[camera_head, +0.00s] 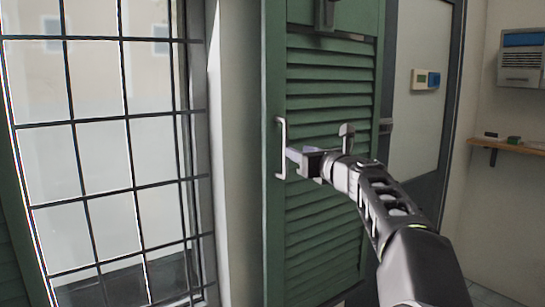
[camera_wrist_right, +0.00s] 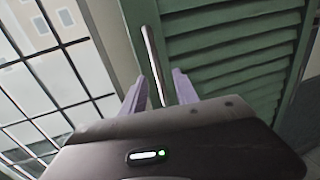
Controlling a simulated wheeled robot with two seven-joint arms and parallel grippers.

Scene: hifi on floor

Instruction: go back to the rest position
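My right gripper (camera_head: 293,158) is in front of a green louvered door, at the door's pale vertical bar handle (camera_head: 281,148). In the right wrist view, the two light purple fingers of the gripper (camera_wrist_right: 157,88) are spread apart, with gaps to the handle (camera_wrist_right: 153,55) between them. The handle seems to lie at or just beyond the fingertips; its exact depth is unclear. The gripper holds nothing. My right arm reaches in from the lower right. My left gripper is not in view.
The green louvered door (camera_head: 325,225) stands close in front of the arm. A barred window (camera_head: 100,150) is on the left. Behind at right are a grey door with a small panel (camera_head: 425,79), a wooden shelf (camera_head: 515,147) and a wall unit (camera_head: 521,65).

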